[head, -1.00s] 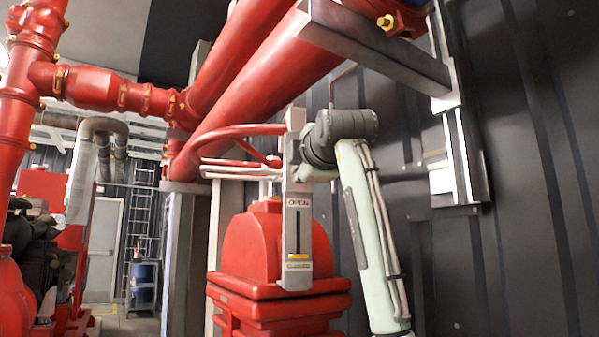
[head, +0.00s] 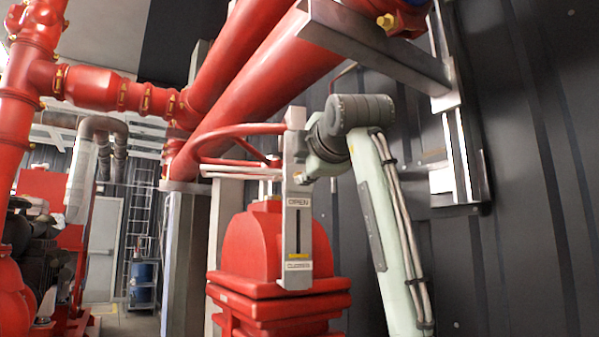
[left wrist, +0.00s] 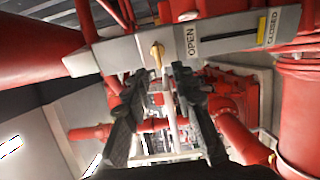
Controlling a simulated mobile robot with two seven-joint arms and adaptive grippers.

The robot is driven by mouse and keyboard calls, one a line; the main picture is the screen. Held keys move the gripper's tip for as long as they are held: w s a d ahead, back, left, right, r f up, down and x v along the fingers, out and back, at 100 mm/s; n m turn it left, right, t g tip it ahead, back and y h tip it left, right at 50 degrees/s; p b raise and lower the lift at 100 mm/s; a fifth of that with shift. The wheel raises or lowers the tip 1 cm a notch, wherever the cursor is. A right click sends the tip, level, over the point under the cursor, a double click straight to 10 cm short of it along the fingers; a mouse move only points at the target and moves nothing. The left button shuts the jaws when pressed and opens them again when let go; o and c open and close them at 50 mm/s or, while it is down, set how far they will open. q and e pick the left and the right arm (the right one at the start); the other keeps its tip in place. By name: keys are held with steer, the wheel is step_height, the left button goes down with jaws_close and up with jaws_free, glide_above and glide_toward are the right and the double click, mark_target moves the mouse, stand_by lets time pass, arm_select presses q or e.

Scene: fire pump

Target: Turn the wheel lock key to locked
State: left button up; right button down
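A brass key (left wrist: 157,54) stands out from the upright grey indicator plate (left wrist: 128,52), beside its OPEN label, in the left wrist view. In the head view the plate (head: 298,225) stands in front of the red valve body, and I cannot make out the key there. The red handwheel (head: 235,131) is behind the plate. My left gripper (left wrist: 158,73) is open, with its black fingers apart on either side of the key's line and no visible grip on it. My right gripper is not in view.
Large red pipes (head: 240,95) cross above the valve, with a grey steel bracket (head: 375,42) close over my arm. The dark ribbed wall (head: 530,200) is behind and to the right.

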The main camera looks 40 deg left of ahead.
arm_select(q)
steer(key=v, duration=0.8)
steer(key=shift+s, duration=0.2)
steer(key=shift+d, duration=0.15)
